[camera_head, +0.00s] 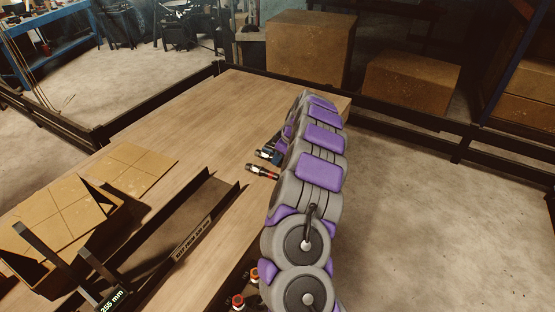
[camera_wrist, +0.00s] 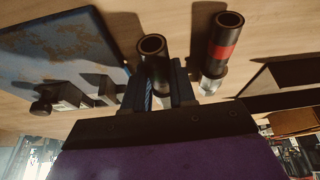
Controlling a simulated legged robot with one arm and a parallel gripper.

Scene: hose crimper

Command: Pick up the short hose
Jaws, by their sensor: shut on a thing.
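My gripper (camera_wrist: 162,92) is shut on the short hose (camera_wrist: 154,62), a plain black tube whose open end points toward the top of the wrist view. The fingers sit on both sides of it, and its lower part is hidden between them. A second black hose (camera_wrist: 225,48) with a red band and a shiny metal end stands apart to its right; it also shows in the head view (camera_head: 262,172). In the head view the held hose (camera_head: 264,155) is small, near the table's right side, and my arm partly covers the fingers.
A dark channel (camera_head: 185,235) and an upright gauge reading 255 mm (camera_head: 112,300) stand at front left, beside an open cardboard box (camera_head: 60,215). Red-topped fittings (camera_head: 238,302) are at the front. The far tabletop (camera_head: 215,115) is clear. A blue plate (camera_wrist: 60,45) lies near the gripper.

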